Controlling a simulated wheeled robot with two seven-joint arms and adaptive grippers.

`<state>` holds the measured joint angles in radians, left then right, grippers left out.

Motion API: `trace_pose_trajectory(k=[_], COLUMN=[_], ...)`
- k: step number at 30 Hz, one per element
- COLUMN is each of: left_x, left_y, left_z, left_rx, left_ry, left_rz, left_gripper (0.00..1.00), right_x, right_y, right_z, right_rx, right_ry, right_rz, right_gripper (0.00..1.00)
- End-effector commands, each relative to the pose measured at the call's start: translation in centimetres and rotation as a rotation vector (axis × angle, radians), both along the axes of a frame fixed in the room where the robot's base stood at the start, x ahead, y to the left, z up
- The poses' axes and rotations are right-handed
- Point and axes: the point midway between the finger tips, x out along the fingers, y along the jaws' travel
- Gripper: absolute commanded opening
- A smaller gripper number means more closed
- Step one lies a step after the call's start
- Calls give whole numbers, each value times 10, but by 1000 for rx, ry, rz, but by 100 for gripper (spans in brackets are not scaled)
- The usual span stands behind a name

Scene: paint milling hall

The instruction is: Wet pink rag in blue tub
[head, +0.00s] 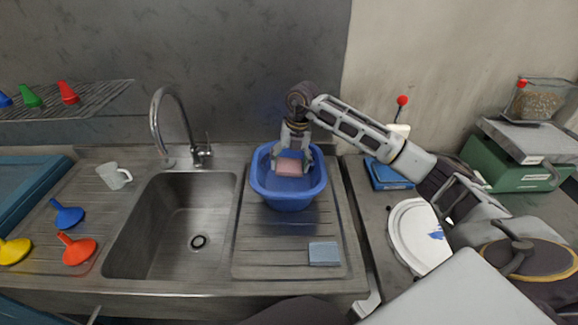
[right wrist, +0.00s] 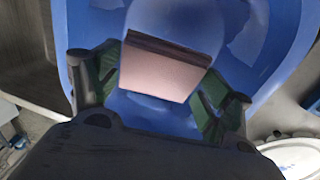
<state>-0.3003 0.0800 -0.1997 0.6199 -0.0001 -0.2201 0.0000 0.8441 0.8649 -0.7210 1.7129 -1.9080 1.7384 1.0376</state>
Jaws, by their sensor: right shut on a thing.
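The blue tub (head: 288,202) stands on the ribbed drainboard to the right of the sink. The pink rag (head: 289,167), a small folded block, is inside the tub's opening. My right gripper (head: 291,166) reaches down into the tub from above and is shut on the rag. In the right wrist view the pink rag (right wrist: 160,75) sits between the two green-padded fingers, with the blue tub (right wrist: 285,45) around it. I cannot tell whether the rag touches the tub's floor or any water. My left gripper is not in view.
A light-blue folded cloth (head: 324,253) lies on the drainboard in front of the tub. The sink (head: 185,225) is empty, with a tall faucet (head: 160,125) behind it. A green scale (head: 505,160) is at right.

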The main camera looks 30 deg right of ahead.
Motion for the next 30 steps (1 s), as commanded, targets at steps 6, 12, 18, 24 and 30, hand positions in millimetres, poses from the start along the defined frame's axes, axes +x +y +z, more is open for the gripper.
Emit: trace_pose_trajectory(k=[6, 12, 18, 24, 30], left_x=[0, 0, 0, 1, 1], left_y=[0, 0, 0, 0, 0], left_z=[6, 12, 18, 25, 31], left_rx=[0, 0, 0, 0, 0], left_ry=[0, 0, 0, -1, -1], left_rz=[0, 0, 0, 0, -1], left_gripper=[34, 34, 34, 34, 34], right_x=[0, 0, 0, 0, 0], right_y=[0, 0, 0, 0, 0], right_z=[9, 19, 28, 38, 47], right_rx=[0, 0, 0, 0, 0], right_ry=[-1, -1, -1, -1, -1], right_rz=[0, 0, 0, 0, 0], right_gripper=[61, 61, 61, 61, 61])
